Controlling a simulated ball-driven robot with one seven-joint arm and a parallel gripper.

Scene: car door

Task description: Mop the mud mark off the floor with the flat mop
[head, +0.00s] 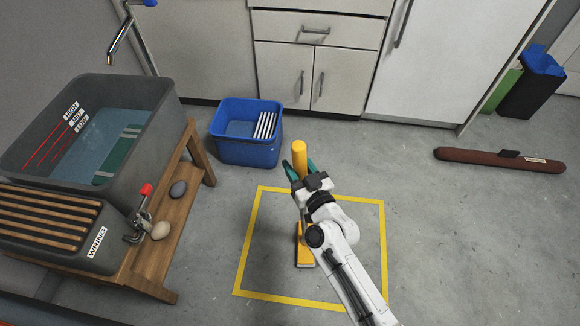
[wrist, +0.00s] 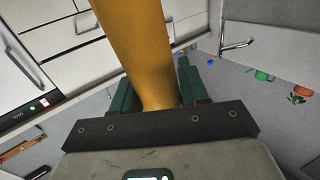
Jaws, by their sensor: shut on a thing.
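The flat mop's thick yellow handle (head: 299,148) stands up between the teal fingers of my gripper (head: 301,168), which is shut on it. In the wrist view the handle (wrist: 142,55) passes between the fingers of my gripper (wrist: 157,88). The mop's yellow lower end (head: 304,258) shows partly behind my arm, low inside a yellow-outlined square (head: 245,243) on the grey floor. My arm hides part of the mop and of the square. I cannot make out a clear mud mark; the floor inside the square looks slightly darker at left.
A grey water tub (head: 170,95) marked HIGH, MID and LOW and a slatted WRING box (head: 50,222) stand on a wooden bench (head: 160,255) at left. A blue bin (head: 247,151) stands by the cabinets (head: 290,75). A brown roll (head: 490,160) lies at right. Floor right of the square is clear.

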